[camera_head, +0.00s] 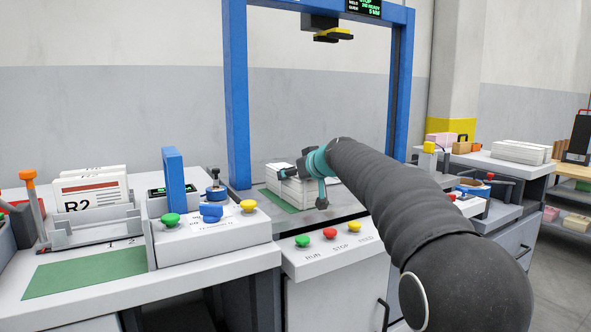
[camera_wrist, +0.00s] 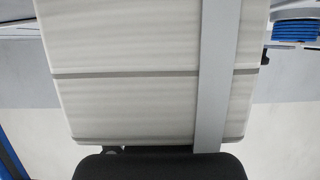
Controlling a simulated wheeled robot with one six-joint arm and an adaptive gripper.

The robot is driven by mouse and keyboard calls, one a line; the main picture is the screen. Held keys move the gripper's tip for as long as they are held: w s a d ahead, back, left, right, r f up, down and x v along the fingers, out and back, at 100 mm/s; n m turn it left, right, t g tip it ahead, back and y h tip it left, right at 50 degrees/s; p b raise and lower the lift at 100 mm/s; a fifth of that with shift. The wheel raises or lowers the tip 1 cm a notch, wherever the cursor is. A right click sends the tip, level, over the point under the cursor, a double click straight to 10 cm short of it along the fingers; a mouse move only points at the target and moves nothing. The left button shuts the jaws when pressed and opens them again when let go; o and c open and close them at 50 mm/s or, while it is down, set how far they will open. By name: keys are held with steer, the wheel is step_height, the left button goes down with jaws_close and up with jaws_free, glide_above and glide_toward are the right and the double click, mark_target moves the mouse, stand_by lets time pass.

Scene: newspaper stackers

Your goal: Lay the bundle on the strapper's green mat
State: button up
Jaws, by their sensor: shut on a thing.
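The bundle (camera_head: 291,192) is a white stack of papers inside the blue-framed strapper (camera_head: 237,100), over the strapper's green mat (camera_head: 276,198). Green shows at its left and front; the rest is hidden by the bundle and my arm. I cannot tell whether the bundle touches the mat. My gripper (camera_head: 301,183), teal and dark, is shut on the bundle, with one finger at its left and one hanging at its front. In the wrist view the bundle (camera_wrist: 120,75) fills the middle, with a light grey band running down it.
At left are a rack of R2 papers (camera_head: 92,193), another green mat (camera_head: 85,268) and a control box (camera_head: 208,226). White stacks (camera_head: 520,151) lie at right.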

steer(key=shift+r, duration=0.1)
steer(key=o, duration=1.8)
steer(key=b+v, duration=0.2)
steer(key=v, duration=1)
